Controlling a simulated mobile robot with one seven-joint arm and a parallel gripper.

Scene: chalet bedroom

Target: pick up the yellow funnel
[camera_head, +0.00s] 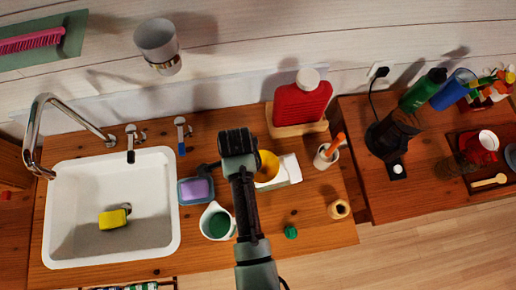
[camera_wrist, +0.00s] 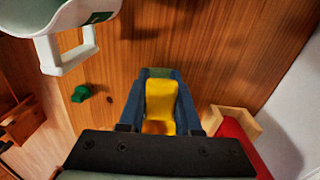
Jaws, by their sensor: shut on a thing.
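The yellow funnel (camera_head: 267,166) shows in the head view on the wooden counter's middle, partly hidden behind my gripper (camera_head: 238,150) and next to a white box-like thing (camera_head: 290,169). In the wrist view the yellow funnel (camera_wrist: 160,101) lies between the two dark blue fingers of my gripper (camera_wrist: 158,88). My gripper is shut on it. The lower part of the funnel is hidden by the gripper body. I cannot tell from these views whether the funnel touches the counter.
A white pitcher (camera_head: 216,222) with green inside stands left of my arm. A purple sponge (camera_head: 195,190) lies by the white sink (camera_head: 62,215). A red bottle (camera_head: 301,103) stands at the back. A green piece (camera_head: 291,232) lies on the clear front right.

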